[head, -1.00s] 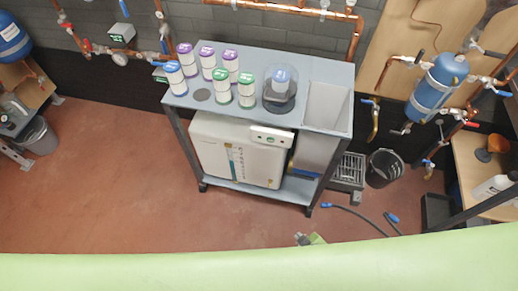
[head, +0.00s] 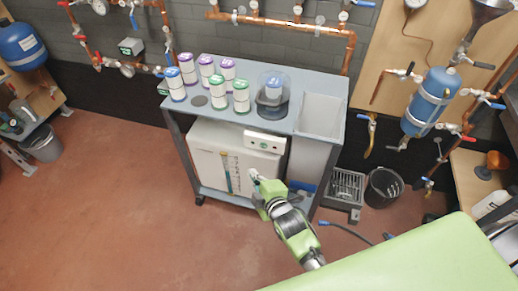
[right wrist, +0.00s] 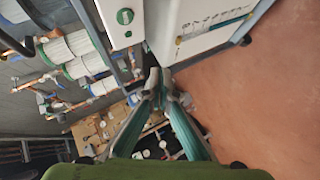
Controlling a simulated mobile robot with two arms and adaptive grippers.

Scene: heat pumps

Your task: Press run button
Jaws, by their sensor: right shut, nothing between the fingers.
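A white machine (head: 222,160) sits on the lower shelf of a grey cart. Its small white control panel (head: 266,141) is at the top right of its front and carries a round green button (head: 263,146). In the right wrist view the green button (right wrist: 125,16) shows at the top, left of the fingertips. My right gripper (head: 255,175) is in front of the machine, below the panel and apart from the button. Its fingers (right wrist: 158,80) are closed together and empty. My left gripper is not in view.
Purple, green and blue labelled cans (head: 206,66) and a dark-based clear container (head: 272,92) stand on the cart top (head: 310,78). A black bucket (head: 385,187) and a metal grate (head: 345,187) are on the right.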

